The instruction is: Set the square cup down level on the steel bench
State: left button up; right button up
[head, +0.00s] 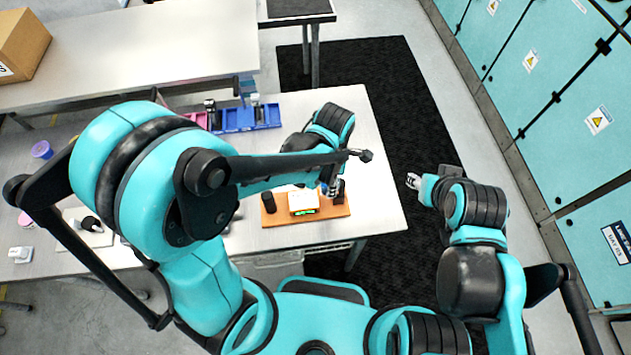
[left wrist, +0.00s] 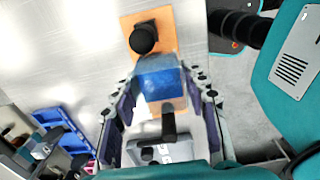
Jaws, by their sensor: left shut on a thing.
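In the left wrist view, a blue square cup (left wrist: 162,78) sits between the fingertips of my left gripper (left wrist: 163,88), which is shut on it. Behind it is an orange-brown board (left wrist: 178,30). In the head view my left gripper (head: 333,186) hangs over the right part of that board (head: 285,217); the cup is mostly hidden there. I cannot tell whether the cup is level or touches anything below. The steel bench (head: 385,205) shows bare to the right of the board. My right gripper (head: 413,181) is off the bench's right side, too small to read.
The board carries a black cylinder (head: 268,202) and a white device with a green display (head: 303,201). A blue bin (head: 232,120) stands at the back of the bench. A purple cup (head: 41,150) is far left. My left arm hides the bench's middle.

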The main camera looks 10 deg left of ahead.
pick_arm(q)
jog(key=b, duration=0.2)
send_near(378, 197)
notch_tip(378, 197, down, 3)
jog(key=b, duration=0.9)
jog(key=shift+b, duration=0.3)
jog(key=shift+f+b, duration=0.8)
jog(key=shift+f, duration=0.25)
jog(key=shift+f+b, duration=0.5)
jog(key=shift+f, duration=0.1)
jog(key=o, duration=1.1)
jog(key=shift+r, duration=0.1)
notch_tip(378, 197, up, 12)
jog(key=shift+f, duration=0.1)
